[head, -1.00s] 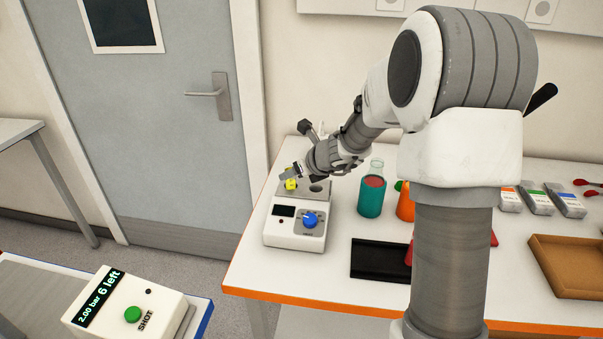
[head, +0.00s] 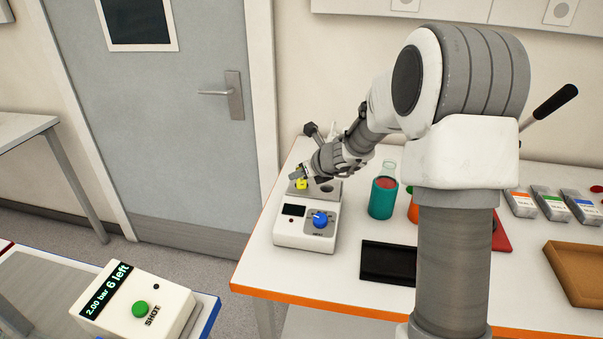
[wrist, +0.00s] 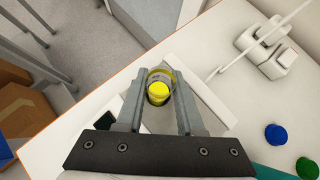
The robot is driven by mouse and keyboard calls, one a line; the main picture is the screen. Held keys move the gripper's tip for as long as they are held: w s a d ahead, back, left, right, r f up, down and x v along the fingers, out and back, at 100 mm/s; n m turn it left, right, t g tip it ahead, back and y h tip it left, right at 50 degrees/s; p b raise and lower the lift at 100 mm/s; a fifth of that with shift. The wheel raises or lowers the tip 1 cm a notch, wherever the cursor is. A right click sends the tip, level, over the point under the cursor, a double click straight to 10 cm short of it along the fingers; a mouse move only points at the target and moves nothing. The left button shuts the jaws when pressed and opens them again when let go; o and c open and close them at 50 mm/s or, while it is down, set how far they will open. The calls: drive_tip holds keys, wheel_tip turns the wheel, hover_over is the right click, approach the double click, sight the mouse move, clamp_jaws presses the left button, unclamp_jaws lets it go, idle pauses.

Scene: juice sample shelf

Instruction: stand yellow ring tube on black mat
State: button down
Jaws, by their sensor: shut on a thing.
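The yellow ring tube (head: 301,184) is at the grey-topped block of the white heater device (head: 306,232), at the left end of the table. My gripper (head: 298,174) is at the tube's top. In the wrist view the tube (wrist: 158,92) shows its yellow inside and a clear rim between the two fingers of my gripper (wrist: 160,88), which is shut on it. I cannot tell whether the tube's lower end is still in the block. The black mat (head: 388,263) lies flat and bare on the table, right of the device.
A teal-sleeved flask (head: 383,195) with red liquid stands right of the device. An orange vessel and a red item are partly behind my arm. A brown tray (head: 580,270) and several labelled packs (head: 553,204) are at the right. The table's orange front edge is near the mat.

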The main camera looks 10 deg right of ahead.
drive_tip(key=shift+r+p, duration=0.6)
drive_tip(key=shift+r, duration=0.1)
idle(0.9)
drive_tip(key=shift+r+p, duration=2.6)
drive_tip(key=shift+r, duration=0.2)
